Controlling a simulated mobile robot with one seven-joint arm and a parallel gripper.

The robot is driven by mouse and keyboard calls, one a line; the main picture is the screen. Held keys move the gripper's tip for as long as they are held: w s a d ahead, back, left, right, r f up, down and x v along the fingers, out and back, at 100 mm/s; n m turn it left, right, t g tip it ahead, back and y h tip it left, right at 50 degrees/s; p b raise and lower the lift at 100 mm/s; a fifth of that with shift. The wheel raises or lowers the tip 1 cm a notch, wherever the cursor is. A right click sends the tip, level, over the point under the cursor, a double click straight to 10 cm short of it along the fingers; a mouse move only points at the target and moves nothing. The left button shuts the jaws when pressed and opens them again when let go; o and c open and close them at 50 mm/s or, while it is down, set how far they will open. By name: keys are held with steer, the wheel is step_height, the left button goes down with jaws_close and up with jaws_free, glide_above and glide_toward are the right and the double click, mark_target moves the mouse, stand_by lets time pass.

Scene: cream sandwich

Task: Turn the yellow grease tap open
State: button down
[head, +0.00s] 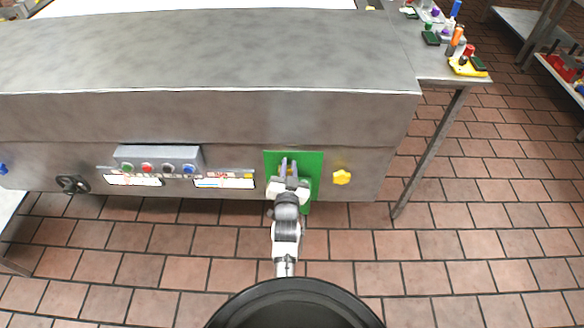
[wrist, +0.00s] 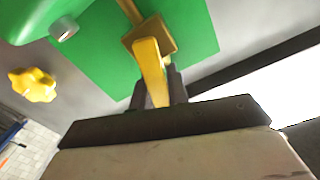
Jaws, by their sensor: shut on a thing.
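The yellow tap lever (wrist: 150,68) sticks out from a yellow fitting in front of a green panel (wrist: 200,22) in the wrist view. The green panel also shows on the steel front in the head view (head: 313,164). My gripper (head: 288,168) is in front of this panel, and in the wrist view its fingers (wrist: 163,88) are closed around the lever. In the head view my gripper hides the lever.
A yellow star-shaped knob (head: 342,177) sits right of the green panel; it shows at left in the wrist view (wrist: 33,85). A grey box with coloured buttons (head: 158,160) and a black knob (head: 72,184) are to the left. A table leg (head: 430,150) stands at right.

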steer(key=shift+a+r+n+b, duration=0.1)
steer(key=shift+a+n+b, duration=0.2)
steer(key=shift+n, duration=0.6)
steer(key=shift+a+r+n+b, duration=0.1)
steer(key=shift+a+n+b, duration=0.2)
steer(key=shift+n, duration=0.6)
steer(key=c, duration=1.4)
jaws_free()
steer(key=shift+a+f, duration=0.1)
steer(key=shift+o, duration=0.2)
